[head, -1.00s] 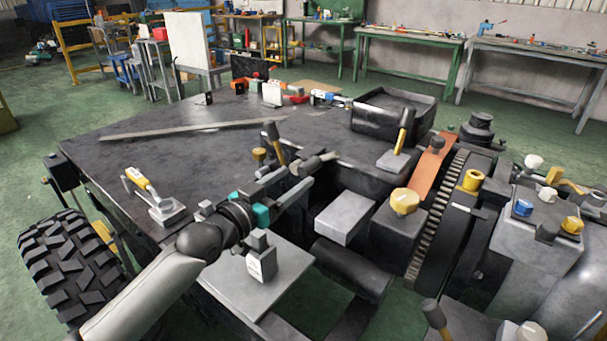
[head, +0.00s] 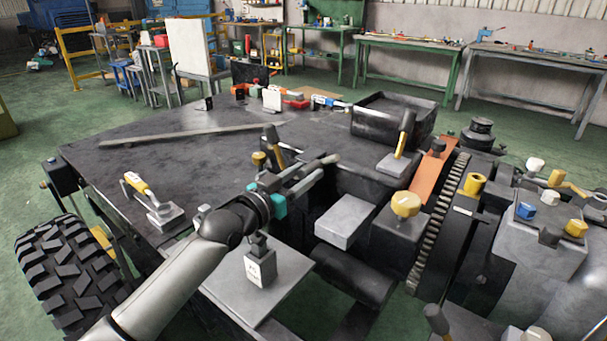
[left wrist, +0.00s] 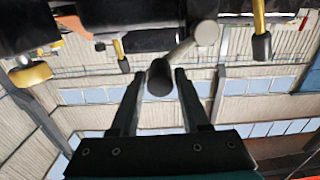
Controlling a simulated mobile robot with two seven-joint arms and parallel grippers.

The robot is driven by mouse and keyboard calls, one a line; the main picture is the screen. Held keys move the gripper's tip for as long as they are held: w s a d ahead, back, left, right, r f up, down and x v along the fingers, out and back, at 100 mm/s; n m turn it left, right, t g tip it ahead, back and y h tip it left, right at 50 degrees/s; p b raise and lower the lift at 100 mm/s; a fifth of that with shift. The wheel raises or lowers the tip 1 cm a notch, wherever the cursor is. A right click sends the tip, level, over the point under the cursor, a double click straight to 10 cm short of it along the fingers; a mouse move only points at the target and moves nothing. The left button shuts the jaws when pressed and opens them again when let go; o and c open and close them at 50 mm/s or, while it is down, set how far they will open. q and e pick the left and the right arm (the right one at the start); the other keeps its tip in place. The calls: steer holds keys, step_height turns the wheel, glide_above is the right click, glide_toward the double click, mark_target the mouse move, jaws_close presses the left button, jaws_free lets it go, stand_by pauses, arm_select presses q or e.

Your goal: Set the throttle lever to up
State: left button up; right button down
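My left gripper (head: 325,168) reaches over the front edge of the dark chassis deck. In the left wrist view its two fingers (left wrist: 158,76) are apart, with a dark round knob (left wrist: 160,80) between their tips. The knob sits on a pale grey rod ending in a round grey hub (left wrist: 206,33); this looks like the throttle lever, though no label confirms it. I cannot tell whether either finger touches the knob. In the head view the gripper largely hides this lever, and its position is hard to read. My right gripper is not in view.
A yellow-handled lever with a dark head (head: 273,143) stands just behind the gripper, and another (head: 402,139) stands to its right. A grey block (head: 345,224), a yellow knob (head: 405,204) and a labelled block (head: 260,266) are close by.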

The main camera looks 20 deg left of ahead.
arm_select(q)
jaws_close()
stand_by(1.0)
